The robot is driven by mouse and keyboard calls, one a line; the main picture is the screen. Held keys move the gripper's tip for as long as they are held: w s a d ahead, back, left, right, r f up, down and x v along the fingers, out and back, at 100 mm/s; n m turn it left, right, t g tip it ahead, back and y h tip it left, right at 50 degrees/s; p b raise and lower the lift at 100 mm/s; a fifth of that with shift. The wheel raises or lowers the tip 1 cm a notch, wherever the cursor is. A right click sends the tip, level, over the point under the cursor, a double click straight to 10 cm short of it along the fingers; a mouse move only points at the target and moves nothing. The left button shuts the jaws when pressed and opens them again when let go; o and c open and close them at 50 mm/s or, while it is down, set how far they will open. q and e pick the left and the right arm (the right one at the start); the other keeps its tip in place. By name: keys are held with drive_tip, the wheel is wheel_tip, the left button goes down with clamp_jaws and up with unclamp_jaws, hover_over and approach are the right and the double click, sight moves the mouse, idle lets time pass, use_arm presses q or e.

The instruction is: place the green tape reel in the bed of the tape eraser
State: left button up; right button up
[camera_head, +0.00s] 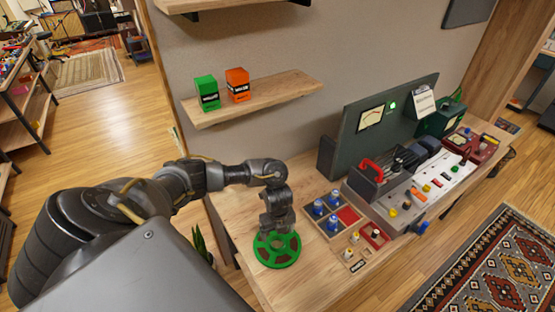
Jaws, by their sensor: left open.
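The green tape reel (289,261) lies at the left front of the wooden workbench, a flat green disc with dark brown openings. My left gripper (278,230) points down right over the middle of the reel and hides its hub and far part. The gripper is open; I cannot tell whether its fingers touch the reel. I cannot tell for sure which device is the tape eraser; a grey unit with a red handle (371,170) stands on the bench to the right, among other equipment. My right gripper is not in view.
A tray with blue-topped parts (318,207) and several small coloured knobs lie right of the reel. A dark green panel with a meter (370,118) stands behind. A wall shelf (262,98) holds a green and an orange box. The bench's front left is bare.

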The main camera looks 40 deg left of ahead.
use_arm(q)
drive_tip(key=shift+d+f, duration=0.1)
drive_tip(key=shift+f, duration=0.1)
drive_tip(key=f, duration=0.2)
drive_tip(key=f+p, duration=0.1)
drive_tip(key=shift+s+f, duration=0.2)
drive_tip(key=shift+f, duration=0.7)
drive_tip(key=c, duration=1.4)
drive_tip(key=shift+w+r, duration=0.1)
drive_tip(key=shift+r, duration=0.45)
drive_tip(key=s+d+r+p, duration=0.1)
drive_tip(key=s+d+r, duration=0.1)
drive_tip(key=s+r, duration=0.4)
drive_tip(key=s+d+r+p, duration=0.1)
drive_tip(key=s+d+r, duration=0.1)
drive_tip(key=s+r, duration=0.3)
drive_tip(key=shift+s+d+r+p, duration=0.3)
drive_tip(key=shift+s+d+r, duration=0.1)
drive_tip(key=shift+s, duration=0.75)
